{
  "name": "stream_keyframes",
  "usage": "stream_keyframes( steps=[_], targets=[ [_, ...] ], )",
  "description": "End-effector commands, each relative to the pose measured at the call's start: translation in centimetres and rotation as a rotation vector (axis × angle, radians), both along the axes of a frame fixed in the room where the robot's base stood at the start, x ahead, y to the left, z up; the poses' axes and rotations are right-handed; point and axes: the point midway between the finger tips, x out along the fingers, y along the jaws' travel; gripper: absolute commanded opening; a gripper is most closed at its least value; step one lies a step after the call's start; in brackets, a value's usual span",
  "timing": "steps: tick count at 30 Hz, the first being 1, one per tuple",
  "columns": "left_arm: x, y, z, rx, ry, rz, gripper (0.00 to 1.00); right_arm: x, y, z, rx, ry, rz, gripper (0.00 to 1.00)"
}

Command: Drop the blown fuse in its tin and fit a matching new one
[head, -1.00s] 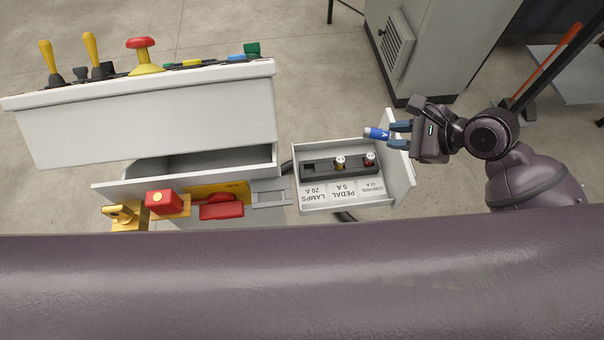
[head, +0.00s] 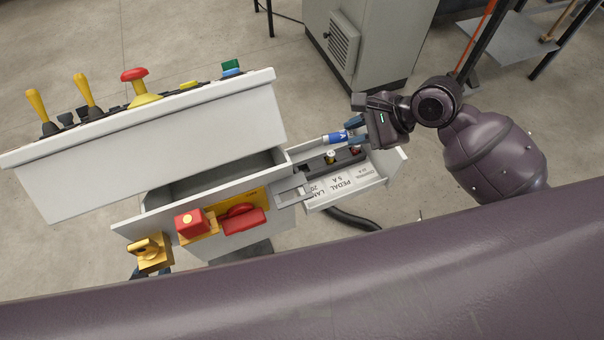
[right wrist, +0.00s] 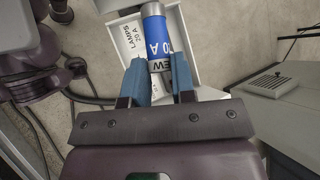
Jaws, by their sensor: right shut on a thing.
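My right gripper (head: 354,129) is shut on a blue fuse (head: 336,137) with silver ends. It holds the fuse above the back of an open white drawer (head: 396,165). In the right wrist view the fuse (right wrist: 157,38) lies between the blue fingertips (right wrist: 159,75), with part of "NEW" and "0 A" readable. A dark fuse block (head: 346,158) is in the drawer. Its left LAMPS 20 A place looks empty; fuses stand in the PEDAL 5 A place (head: 330,157) and the right place (head: 355,150). My left gripper and the tin are not in view.
A white console with yellow levers and a red mushroom button (head: 133,75) stands left of the drawer. A red switch (head: 243,218) is on the near panel. A grey cabinet (head: 375,45) stands behind. A black hose (head: 350,218) runs below the drawer.

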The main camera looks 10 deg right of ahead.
Motion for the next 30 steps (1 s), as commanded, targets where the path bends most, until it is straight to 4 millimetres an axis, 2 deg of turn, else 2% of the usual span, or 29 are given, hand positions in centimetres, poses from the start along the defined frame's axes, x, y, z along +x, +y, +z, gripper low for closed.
stream_keyframes(
  steps=[8,14,21,30],
  targets=[
    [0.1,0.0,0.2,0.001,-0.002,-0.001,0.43,2.2,2.9,0.7,-0.335,-0.064,0.464,0.00],
    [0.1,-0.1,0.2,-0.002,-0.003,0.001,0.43,3.2,4.6,0.7,-0.636,-0.261,0.876,0.00],
    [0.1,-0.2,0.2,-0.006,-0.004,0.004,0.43,4.3,6.0,0.6,-0.882,-0.632,1.255,0.00],
    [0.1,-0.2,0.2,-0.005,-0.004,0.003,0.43,5.8,7.2,0.6,-0.987,-1.149,1.536,0.00]
  ],
)
